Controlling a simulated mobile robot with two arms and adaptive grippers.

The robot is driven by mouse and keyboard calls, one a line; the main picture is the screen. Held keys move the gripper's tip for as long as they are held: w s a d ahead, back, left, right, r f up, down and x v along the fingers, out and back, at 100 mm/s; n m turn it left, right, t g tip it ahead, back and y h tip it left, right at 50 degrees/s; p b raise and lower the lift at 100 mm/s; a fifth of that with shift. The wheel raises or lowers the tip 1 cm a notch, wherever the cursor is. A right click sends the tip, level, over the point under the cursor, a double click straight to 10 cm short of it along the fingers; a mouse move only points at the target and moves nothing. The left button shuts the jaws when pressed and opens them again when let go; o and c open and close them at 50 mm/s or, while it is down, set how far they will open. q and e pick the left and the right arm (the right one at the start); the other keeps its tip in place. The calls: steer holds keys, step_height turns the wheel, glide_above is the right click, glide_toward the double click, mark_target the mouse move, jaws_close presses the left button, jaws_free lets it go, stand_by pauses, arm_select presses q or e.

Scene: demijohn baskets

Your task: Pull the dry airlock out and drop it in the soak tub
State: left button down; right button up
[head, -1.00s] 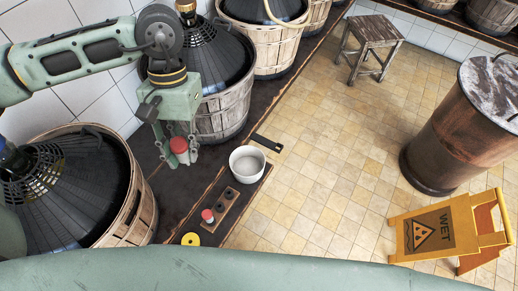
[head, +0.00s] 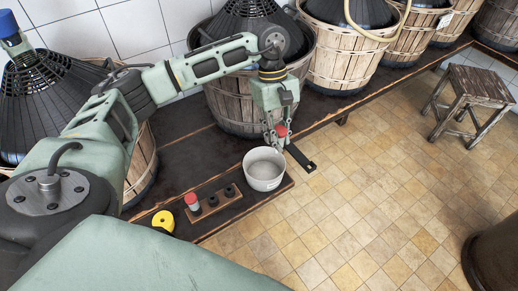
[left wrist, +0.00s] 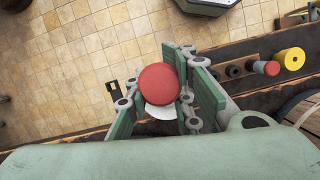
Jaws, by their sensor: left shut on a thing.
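My left gripper (head: 276,135) is shut on a red-capped airlock (head: 281,131). It holds the airlock above the far rim of the white soak tub (head: 264,176), which stands on the low dark bench. In the left wrist view the round red cap (left wrist: 158,83) sits between the gripper's fingers (left wrist: 178,88). A white edge shows beneath the cap there; I cannot tell whether it is the tub. The airlock's lower part is hidden. My right gripper is in neither view.
A wooden rack (head: 213,204) beside the tub has dark holes and another red-capped piece (head: 192,202). A yellow ring (head: 163,221) lies near it. A black flat handle (head: 300,158) juts over the bench edge. Basketed demijohns (head: 240,100) line the wall. A stool (head: 474,100) stands on the open tiled floor.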

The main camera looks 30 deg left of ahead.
arm_select(q)
steer(key=w+a+f+n+b, duration=0.1)
steer(key=a+f+n+b, duration=0.1)
steer(key=f, duration=0.4)
steer(key=w+a+f+n+t+b, duration=0.1)
steer(key=a+f+n+b, duration=0.1)
steer(key=f+b, duration=0.3)
steer(key=w+a+f+n+b, duration=0.1)
steer(key=a+f+b, duration=0.3)
steer(key=f, duration=0.4)
steer(key=shift+a+f+n+t+h, duration=0.15)
steer(key=shift+f+n+t+h, duration=0.2)
steer(key=shift+n, duration=0.35)
steer(key=shift+f, duration=0.1)
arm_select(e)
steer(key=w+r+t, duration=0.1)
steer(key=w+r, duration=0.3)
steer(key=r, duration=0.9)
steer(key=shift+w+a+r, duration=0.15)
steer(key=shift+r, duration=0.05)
arm_select(q)
steer(key=c, duration=1.4)
jaws_free()
steer(key=shift+s, duration=0.1)
steer(key=v, duration=1.2)
